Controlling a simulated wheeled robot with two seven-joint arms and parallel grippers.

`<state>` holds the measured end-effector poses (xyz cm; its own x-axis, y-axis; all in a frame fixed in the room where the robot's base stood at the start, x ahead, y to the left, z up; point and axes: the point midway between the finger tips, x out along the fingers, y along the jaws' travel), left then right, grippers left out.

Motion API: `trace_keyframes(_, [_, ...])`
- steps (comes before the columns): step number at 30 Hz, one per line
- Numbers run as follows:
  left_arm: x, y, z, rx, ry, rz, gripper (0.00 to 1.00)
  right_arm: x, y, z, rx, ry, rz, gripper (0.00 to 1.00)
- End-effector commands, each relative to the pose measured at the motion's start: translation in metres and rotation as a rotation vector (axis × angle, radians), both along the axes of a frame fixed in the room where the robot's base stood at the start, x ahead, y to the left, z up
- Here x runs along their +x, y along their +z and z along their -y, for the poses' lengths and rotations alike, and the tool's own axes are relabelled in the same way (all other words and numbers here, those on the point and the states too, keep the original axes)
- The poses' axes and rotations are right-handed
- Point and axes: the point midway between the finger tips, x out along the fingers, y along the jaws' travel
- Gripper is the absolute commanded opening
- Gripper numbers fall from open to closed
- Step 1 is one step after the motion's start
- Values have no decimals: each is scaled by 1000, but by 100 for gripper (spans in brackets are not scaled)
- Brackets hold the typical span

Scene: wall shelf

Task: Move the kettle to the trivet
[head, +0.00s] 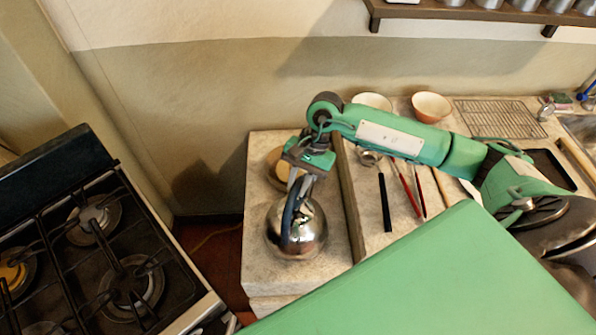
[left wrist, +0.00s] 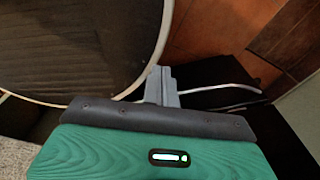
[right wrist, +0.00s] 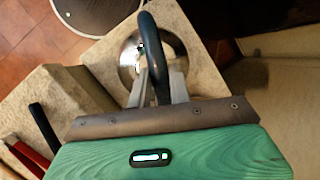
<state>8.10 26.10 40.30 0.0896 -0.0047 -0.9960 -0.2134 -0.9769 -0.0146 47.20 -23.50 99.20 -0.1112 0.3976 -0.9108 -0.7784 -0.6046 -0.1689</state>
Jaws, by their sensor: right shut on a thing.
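The shiny metal kettle (head: 298,238) with a dark curved handle is over the left end of the pale stone counter; I cannot tell whether it touches the surface. My right gripper (head: 300,182) is shut on its handle from above. In the right wrist view, the fingers of my right gripper (right wrist: 158,90) flank the dark handle, with the round kettle (right wrist: 130,58) beyond. A round tan disc (head: 276,160), which looks like the trivet, lies behind the gripper and is partly hidden by it. My left gripper (left wrist: 162,84) shows only in the left wrist view, fingers together and empty.
A raised divider (head: 350,200) runs right of the kettle. Utensils (head: 384,200), bowls (head: 431,106) and a wire rack (head: 500,118) lie beyond it. A gas stove (head: 100,260) stands left, across a floor gap. A wall shelf (head: 470,12) hangs above.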

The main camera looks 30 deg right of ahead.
Motion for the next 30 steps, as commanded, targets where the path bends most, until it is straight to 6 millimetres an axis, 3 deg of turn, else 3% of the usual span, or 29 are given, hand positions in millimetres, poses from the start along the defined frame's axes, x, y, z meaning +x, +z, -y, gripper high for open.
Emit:
trace_keyframes(11, [0,-2,-1,1,0,0,0,1,-2,0,2,0,7,0])
trace_keyframes(12, [0,-3,-1,2,0,0,0,0,-4,0,0,0,2,22])
trace_keyframes(15, [1,-2,-2,2,0,0,0,0,-4,0,0,0,2,41])
trace_keyframes(26, [1,2,-2,2,0,1,0,0,-1,0,0,0,2,42])
trace_keyframes(30, [1,-10,-2,2,0,1,0,4,11,8,-2,-2,7,42])
